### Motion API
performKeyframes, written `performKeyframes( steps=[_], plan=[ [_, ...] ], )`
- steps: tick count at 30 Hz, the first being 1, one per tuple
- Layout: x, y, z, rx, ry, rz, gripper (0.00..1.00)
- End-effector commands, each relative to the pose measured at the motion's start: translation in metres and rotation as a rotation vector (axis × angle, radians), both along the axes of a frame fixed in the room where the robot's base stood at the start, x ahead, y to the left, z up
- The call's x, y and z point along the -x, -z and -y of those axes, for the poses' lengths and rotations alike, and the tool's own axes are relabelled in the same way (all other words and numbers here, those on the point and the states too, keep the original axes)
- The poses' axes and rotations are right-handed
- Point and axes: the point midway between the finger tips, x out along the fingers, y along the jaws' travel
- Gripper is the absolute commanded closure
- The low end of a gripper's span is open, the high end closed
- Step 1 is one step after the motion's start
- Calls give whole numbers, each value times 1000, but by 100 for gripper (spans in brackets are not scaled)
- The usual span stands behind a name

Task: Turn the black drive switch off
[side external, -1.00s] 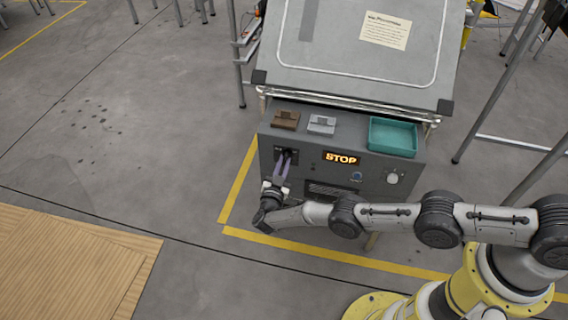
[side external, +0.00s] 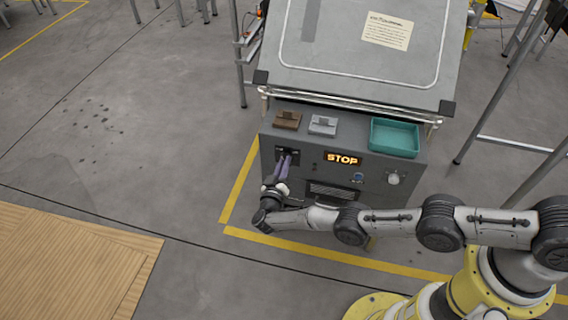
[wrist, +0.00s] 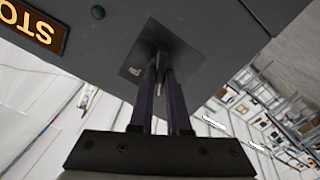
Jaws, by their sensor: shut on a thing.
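The black drive switch (side external: 287,152) sits on a dark plate at the left of the grey console's front face. My gripper (side external: 287,157) reaches it from the front, and its two long purplish fingers are shut on the switch. In the wrist view the fingers (wrist: 164,72) run close together up to the switch's plate (wrist: 134,70). The switch itself is mostly hidden there by the fingers and shadow, so its exact position cannot be told. A lit orange display (side external: 342,158) to its right reads STOP.
The console (side external: 265,150) also carries a blue button (side external: 358,178) and a pale knob (side external: 393,178) on its front. A brown block (side external: 287,120), a grey block (side external: 323,125) and a teal tray (side external: 395,137) lie on its top ledge.

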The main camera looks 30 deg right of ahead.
Motion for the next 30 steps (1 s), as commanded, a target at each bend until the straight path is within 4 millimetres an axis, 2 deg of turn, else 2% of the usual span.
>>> performKeyframes(
  steps=[17,18,22,30],
  plan=[
    [2,1,0,25,3,-23,100],
    [2,1,0,25,3,-23,80],
    [1,0,0,25,3,-23,56],
    [1,0,0,23,2,-22,55]
  ],
)
